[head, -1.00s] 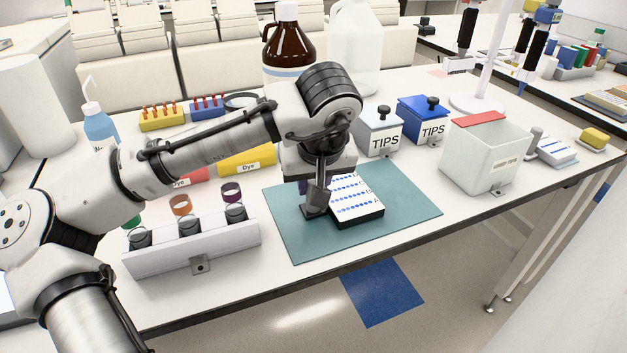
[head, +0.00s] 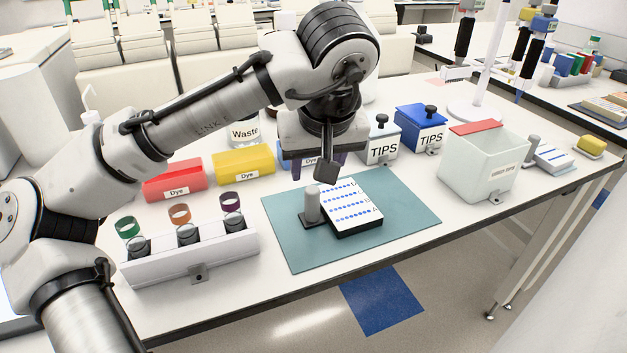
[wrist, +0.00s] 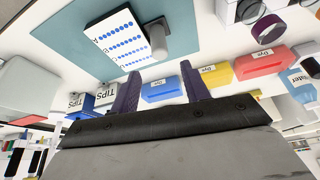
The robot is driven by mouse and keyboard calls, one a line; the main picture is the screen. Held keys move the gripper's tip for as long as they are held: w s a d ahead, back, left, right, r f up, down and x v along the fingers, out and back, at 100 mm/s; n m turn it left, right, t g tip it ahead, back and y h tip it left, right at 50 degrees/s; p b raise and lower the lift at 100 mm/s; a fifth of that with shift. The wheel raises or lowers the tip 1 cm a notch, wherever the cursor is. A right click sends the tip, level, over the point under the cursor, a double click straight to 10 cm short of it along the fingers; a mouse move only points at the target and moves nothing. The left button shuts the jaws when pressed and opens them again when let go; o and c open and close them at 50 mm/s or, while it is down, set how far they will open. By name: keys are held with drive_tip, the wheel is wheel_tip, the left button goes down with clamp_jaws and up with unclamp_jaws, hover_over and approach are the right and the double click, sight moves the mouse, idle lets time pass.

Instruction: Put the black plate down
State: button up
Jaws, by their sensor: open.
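The black plate (head: 358,229) lies flat on the teal mat (head: 411,205). Its white top carries rows of blue dots, and a grey cylindrical handle (head: 313,205) stands upright on a black tab at its left side. In the wrist view the plate (wrist: 118,40) and its handle (wrist: 158,42) show at the upper middle, beyond the fingers. My gripper (head: 319,164) is open and empty, above and behind the handle and apart from it. Its two purple fingers are spread in the wrist view (wrist: 160,85).
A white rack (head: 192,256) with several vials stands left of the mat. Red (head: 173,181) and yellow (head: 243,166) dye boxes are behind. Two TIPS boxes stand behind the mat, and a translucent bin (head: 484,165) is to its right.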

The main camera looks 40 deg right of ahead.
drive_tip(key=v, duration=0.3)
drive_tip(key=shift+s+r, duration=0.1)
drive_tip(key=shift+r, duration=0.25)
drive_tip(key=shift+a, duration=0.15)
idle(1.2)
